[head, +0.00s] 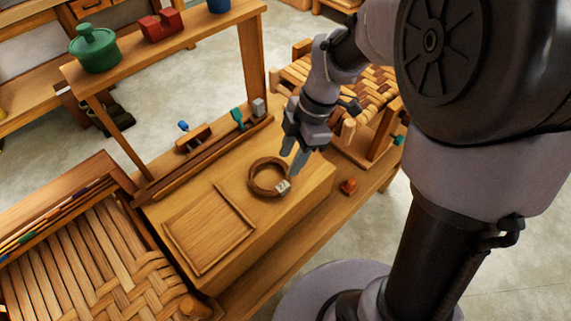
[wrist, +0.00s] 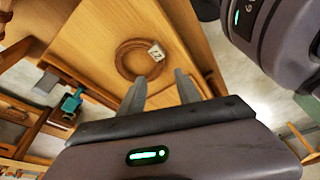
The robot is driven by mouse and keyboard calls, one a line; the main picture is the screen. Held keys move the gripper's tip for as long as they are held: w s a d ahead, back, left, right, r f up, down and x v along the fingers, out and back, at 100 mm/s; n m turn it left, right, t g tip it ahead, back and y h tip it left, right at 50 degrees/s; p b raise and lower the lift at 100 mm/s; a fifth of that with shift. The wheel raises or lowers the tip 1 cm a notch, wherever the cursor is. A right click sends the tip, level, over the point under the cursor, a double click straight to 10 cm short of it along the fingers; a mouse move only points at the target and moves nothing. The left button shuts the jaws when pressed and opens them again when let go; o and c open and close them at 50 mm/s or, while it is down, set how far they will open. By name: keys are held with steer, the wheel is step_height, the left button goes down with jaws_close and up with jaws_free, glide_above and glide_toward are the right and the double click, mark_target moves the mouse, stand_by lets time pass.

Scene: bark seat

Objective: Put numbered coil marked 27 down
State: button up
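A brown coil (head: 267,178) lies flat on the wooden bench top, with a pale tag (head: 283,187) on its near right side. In the wrist view the coil (wrist: 122,60) lies beyond my fingers, and its white tag (wrist: 157,51) bears dark marks that look like a number, too small to read surely. My gripper (head: 296,160) is above and just right of the coil, apart from it. In the wrist view its two fingers (wrist: 162,88) are spread with nothing between them.
A shallow wooden tray (head: 208,228) lies left of the coil. A rack with tools (head: 205,150) runs behind, under a shelf (head: 165,48) with a green pot (head: 94,48). Woven seats stand at both sides.

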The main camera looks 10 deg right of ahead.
steer(key=s+d+r+m+t, duration=0.1)
steer(key=s+r+m+t, duration=0.2)
steer(key=m, duration=0.9)
steer(key=s+d+r+m+t+h, duration=0.1)
steer(key=s+r+m+t, duration=0.2)
steer(key=s+r+m, duration=0.6)
steer(key=s+m, duration=0.1)
steer(key=m, duration=0.2)
steer(key=shift+r+m, duration=0.3)
steer(key=shift+r, duration=0.1)
